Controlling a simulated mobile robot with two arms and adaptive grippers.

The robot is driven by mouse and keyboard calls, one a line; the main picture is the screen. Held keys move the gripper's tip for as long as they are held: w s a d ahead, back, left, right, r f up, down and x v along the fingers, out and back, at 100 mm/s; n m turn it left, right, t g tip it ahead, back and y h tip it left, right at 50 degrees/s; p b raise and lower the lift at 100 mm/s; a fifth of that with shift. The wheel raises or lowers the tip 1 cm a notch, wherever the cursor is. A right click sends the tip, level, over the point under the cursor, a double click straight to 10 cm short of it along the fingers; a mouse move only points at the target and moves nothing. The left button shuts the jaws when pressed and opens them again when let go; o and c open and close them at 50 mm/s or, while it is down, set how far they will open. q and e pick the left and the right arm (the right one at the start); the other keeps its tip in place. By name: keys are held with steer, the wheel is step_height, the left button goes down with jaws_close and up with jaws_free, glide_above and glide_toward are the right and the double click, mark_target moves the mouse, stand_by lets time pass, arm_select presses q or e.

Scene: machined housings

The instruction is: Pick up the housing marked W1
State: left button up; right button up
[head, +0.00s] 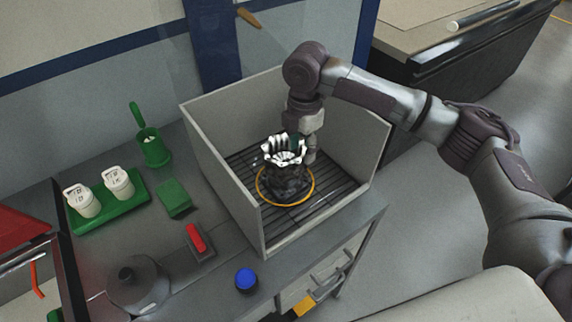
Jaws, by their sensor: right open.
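My right gripper (304,145) is open and points down inside a grey open-topped box. It is right beside a dark housing-like part (285,185) with a bright, toothed, crown-like top. I cannot tell whether they touch, as they overlap in the view. The part stands upright on the box's slatted floor, inside a yellow ring (261,196). No W1 mark can be read on it. Two white lidded jars, a left one (82,201) and a right one (119,184), carry dark marks too small to read. My left gripper is not in view.
The box walls (222,185) enclose the right gripper closely. On the bench left of it are a green tray (108,209), green cup (153,149), green block (174,198), red-topped block (197,241), blue-topped knob (246,279) and dark round object (137,285).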

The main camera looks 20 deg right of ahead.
mark_target(298, 159)
steer(key=shift+a+f+p, duration=0.3)
steer(key=shift+f+p, duration=0.45)
steer(key=shift+f, duration=0.2)
step_height(298, 159, down, 2)
steer(key=shift+f+p, duration=0.2)
steer(key=shift+p, duration=0.1)
steer(key=shift+w+f, duration=0.1)
steer(key=shift+f, duration=0.2)
steer(key=shift+c, duration=0.5)
jaws_close()
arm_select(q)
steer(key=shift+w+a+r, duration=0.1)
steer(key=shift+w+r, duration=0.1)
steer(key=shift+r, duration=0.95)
arm_select(e)
steer(key=shift+r, duration=0.1)
